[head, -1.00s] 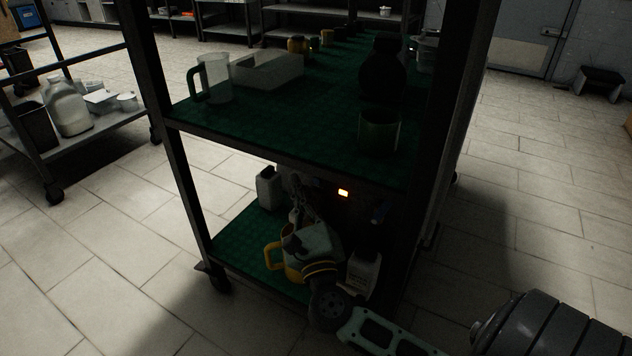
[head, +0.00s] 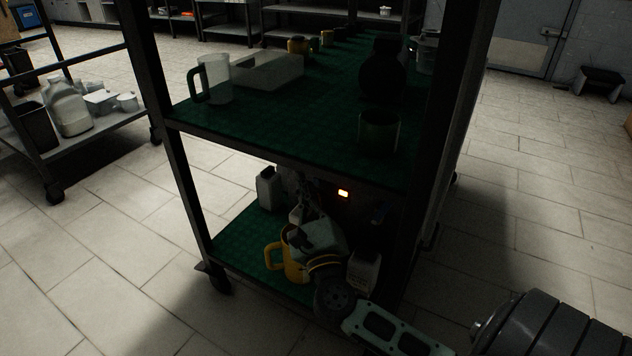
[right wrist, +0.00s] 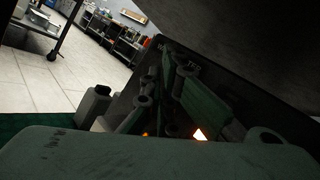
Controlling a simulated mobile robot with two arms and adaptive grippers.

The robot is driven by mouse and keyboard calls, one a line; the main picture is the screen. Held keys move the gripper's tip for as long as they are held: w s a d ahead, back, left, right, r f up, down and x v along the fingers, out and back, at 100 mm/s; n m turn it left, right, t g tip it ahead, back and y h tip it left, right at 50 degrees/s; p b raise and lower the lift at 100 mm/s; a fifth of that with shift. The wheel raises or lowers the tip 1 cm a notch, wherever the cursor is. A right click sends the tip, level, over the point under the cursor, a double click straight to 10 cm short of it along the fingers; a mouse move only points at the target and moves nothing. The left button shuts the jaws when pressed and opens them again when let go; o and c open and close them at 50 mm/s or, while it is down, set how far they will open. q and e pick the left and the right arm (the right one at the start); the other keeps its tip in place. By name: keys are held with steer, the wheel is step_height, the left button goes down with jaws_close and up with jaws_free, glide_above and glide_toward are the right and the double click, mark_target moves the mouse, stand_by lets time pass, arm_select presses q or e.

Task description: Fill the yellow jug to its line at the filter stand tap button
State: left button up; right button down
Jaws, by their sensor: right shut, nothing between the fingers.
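The yellow jug (head: 290,264) stands upright on the green lower shelf, its handle to the left. My right gripper (head: 307,188) is shut and empty, reaching in above and behind the jug toward the dark unit at the shelf's back. My wrist hides the jug's right part; its fill line and water level cannot be seen. In the right wrist view the shut fingers (right wrist: 168,52) point toward a dark surface. My left gripper is not in view.
A pale bottle (head: 270,188) stands left behind the jug, and another pale container (head: 364,270) stands right of my wrist. The upper shelf (head: 300,135) hangs close above, with dark posts at the sides. A clear jug (head: 213,80) stands on it.

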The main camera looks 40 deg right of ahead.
steer(key=shift+d, duration=0.15)
stand_by(0.6)
steer(key=shift+w+d, duration=0.2)
steer(key=shift+d, duration=0.05)
steer(key=shift+w+d, duration=0.15)
steer(key=shift+d, duration=0.3)
stand_by(6.5)
